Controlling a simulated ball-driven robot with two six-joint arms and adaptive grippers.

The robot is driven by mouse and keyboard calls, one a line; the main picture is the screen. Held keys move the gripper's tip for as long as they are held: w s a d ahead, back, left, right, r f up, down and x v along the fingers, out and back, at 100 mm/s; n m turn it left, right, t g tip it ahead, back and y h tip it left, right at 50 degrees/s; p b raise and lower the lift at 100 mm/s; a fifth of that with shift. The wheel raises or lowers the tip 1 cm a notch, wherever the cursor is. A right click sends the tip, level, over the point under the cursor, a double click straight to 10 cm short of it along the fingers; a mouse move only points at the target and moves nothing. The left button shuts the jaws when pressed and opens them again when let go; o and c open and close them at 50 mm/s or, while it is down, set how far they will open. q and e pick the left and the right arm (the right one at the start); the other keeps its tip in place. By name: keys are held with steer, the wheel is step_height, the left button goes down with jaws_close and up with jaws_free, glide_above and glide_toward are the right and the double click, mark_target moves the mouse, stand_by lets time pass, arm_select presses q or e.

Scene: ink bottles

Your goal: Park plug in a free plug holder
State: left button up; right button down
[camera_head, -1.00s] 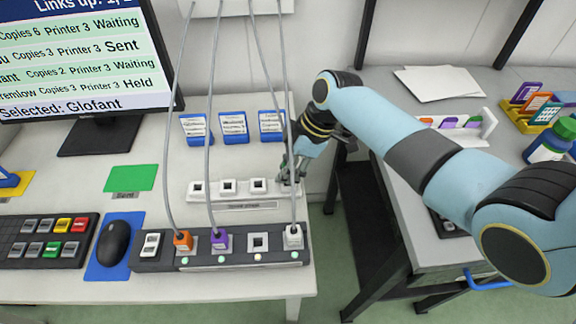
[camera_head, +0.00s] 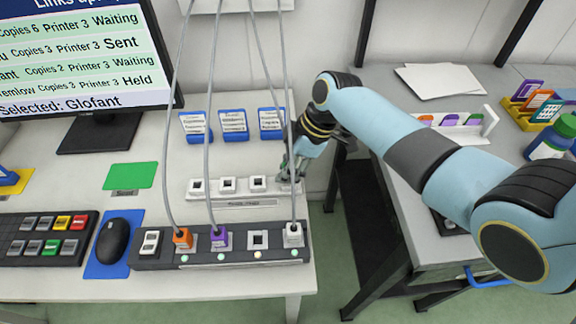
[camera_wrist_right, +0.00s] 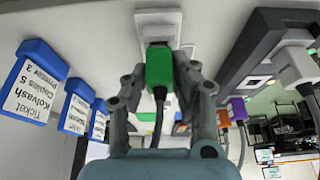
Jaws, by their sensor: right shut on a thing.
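My right gripper (camera_head: 290,172) is at the right end of the white plug holder strip (camera_head: 230,202), low over the desk. In the right wrist view my right gripper (camera_wrist_right: 160,90) is shut on a green plug (camera_wrist_right: 159,66), whose grey cable trails down between the fingers. The plug's far end is up against the white holder strip (camera_wrist_right: 158,20); I cannot tell how far it is seated. In the head view the gripper hides the green plug. Three holders to the left, such as the middle one (camera_head: 228,184), look empty. My left gripper is not in view.
The power strip (camera_head: 220,260) in front holds an orange plug (camera_head: 182,238), a purple plug (camera_head: 220,238) and a white plug (camera_head: 293,235), with one empty socket (camera_head: 258,240). Their cables rise past the holder strip. Blue ticket stands (camera_head: 234,126) are behind.

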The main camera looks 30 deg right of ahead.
steer(key=shift+f, duration=0.45)
stand_by(1.0)
steer(key=c, duration=0.5)
jaws_free()
step_height(320, 180, up, 8)
steer(key=p, duration=0.8)
steer(key=shift+r, duration=0.1)
steer(key=shift+s, duration=0.1)
stand_by(0.6)
